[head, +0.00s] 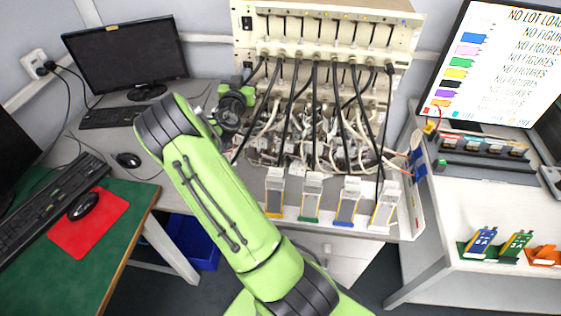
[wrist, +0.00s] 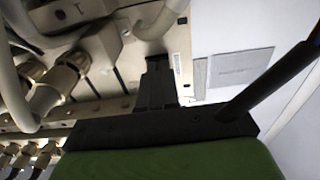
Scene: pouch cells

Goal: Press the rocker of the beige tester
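The beige tester (head: 320,52) stands at the back of the grey bench, with a row of black leads plugged into its front. A small black rocker (head: 247,22) sits at the upper left of its front panel. My arm reaches up to the tester's left side, and the gripper end is below the rocker in the head view. In the wrist view my gripper (wrist: 157,70) shows as one narrow dark block with no gap seen, so it looks shut and empty. Its tips are close to the beige panel (wrist: 176,50); I cannot tell whether they touch. The rocker is not made out in the wrist view.
Thick cables and pale connectors (wrist: 60,80) crowd the left of the wrist view. Tangled cables (head: 320,140) lie below the tester. Several pouch cells in holders (head: 312,195) stand at the bench's front edge. A black monitor (head: 125,55) is on the left.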

